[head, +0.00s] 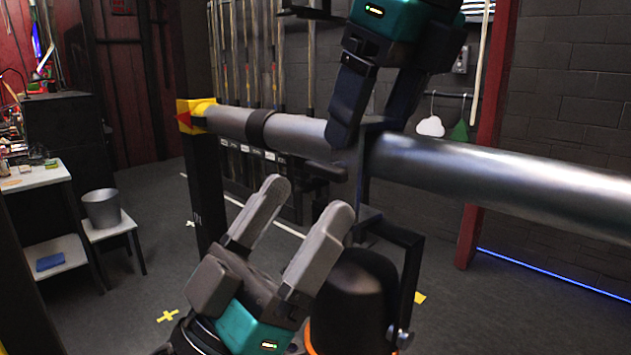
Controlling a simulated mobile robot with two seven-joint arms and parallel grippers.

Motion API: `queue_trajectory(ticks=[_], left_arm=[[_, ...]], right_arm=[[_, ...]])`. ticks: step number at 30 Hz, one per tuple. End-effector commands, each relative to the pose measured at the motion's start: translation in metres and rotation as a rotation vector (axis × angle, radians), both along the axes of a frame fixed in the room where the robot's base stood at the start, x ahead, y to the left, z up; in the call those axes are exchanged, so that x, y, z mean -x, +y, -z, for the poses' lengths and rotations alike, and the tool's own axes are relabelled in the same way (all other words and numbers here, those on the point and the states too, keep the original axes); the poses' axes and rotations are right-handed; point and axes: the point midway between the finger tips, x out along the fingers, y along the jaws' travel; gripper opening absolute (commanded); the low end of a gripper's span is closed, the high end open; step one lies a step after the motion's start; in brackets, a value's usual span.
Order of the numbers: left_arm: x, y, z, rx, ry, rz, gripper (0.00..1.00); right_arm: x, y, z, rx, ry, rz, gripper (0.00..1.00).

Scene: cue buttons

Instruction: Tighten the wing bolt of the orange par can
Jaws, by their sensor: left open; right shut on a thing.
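The par can (352,295) hangs below the silver pipe (500,178); its body is black, with an orange rim (311,348) at the bottom edge. Its black yoke (409,262) joins a dark hook clamp (364,178) on the pipe. A dark piece (325,171) sticks out left under the pipe beside the clamp; I cannot tell if it is the wing bolt. My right gripper (367,130) comes down from above and is shut on the clamp's top. My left gripper (309,200) points up below the pipe, open and empty, left of the par can.
A black band (259,127) circles the pipe further left, and a yellow cap (194,116) marks its far end on a dark post. A silver bolt (404,338) sits at the yoke's lower end. A bucket (101,209) stands on a small table at the left.

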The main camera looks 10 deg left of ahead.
Motion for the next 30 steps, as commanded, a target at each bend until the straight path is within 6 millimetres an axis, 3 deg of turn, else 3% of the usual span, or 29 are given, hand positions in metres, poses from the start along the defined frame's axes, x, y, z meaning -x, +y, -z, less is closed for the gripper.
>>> queue_trajectory(ticks=[10, 24, 30], left_arm=[[-0.016, -0.014, -0.022, -0.001, -0.003, 0.0, 0.77], [-0.019, -0.016, -0.025, 0.0, 0.0, -0.001, 0.77], [-0.019, -0.016, -0.025, 0.0, 0.0, -0.001, 0.57]], right_arm=[[-0.001, -0.001, 0.0, 0.0, -0.001, 0.003, 0.0], [-0.001, -0.001, 0.0, 0.0, -0.001, 0.003, 0.0], [-0.001, -0.001, 0.0, -0.001, -0.001, 0.002, 0.0]])
